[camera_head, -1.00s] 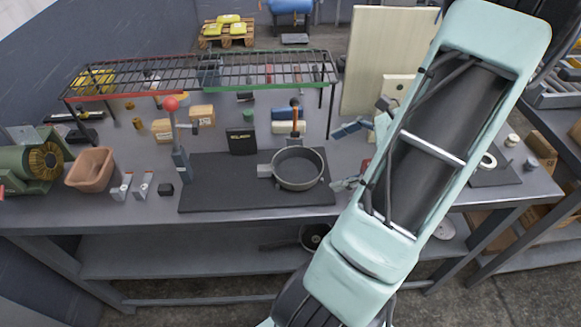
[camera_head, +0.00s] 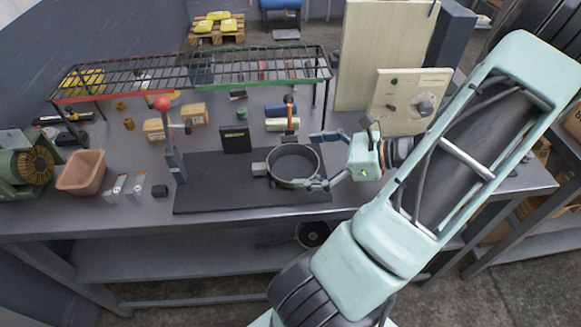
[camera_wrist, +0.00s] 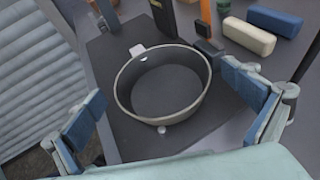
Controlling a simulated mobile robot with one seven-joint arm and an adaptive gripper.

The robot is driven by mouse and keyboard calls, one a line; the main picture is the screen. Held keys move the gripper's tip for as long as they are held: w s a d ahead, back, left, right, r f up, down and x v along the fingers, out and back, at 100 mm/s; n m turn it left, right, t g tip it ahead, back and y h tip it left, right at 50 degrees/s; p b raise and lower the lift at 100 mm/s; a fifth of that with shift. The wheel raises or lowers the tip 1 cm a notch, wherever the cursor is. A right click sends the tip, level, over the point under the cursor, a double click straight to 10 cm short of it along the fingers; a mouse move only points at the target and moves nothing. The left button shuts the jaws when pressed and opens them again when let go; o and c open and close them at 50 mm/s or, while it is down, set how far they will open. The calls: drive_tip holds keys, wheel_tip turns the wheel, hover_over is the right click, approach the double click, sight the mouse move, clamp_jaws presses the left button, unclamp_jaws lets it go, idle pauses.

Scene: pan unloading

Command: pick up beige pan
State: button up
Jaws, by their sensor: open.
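The beige pan (camera_head: 294,165) is round with a dark inside and a short light handle pointing left. It sits upright on the right part of a dark mat (camera_head: 222,192) on the workbench. It also shows in the middle of the wrist view (camera_wrist: 163,88), its handle toward the top left. My gripper (camera_head: 317,160) is open at the pan's right side. In the wrist view its two blue-padded fingers (camera_wrist: 168,108) stand wide apart, one on each side of the pan's near part. I cannot tell whether either finger touches the rim.
A wire rack (camera_head: 195,75) stands behind the mat. A black box (camera_head: 236,139), an orange-handled tool (camera_head: 290,118) and blue and cream blocks (camera_head: 282,125) are close behind the pan. A red-knobbed lever (camera_head: 172,150) is to the left. A control panel (camera_head: 405,103) stands behind my wrist.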

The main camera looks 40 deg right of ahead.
sight(273, 163)
drive_tip(key=x, duration=0.4)
drive_tip(key=shift+f, duration=0.25)
drive_tip(key=shift+c, duration=0.4)
drive_tip(key=c, duration=1.2)
drive_tip(key=shift+a+r, duration=0.1)
drive_tip(key=shift+r, duration=0.05)
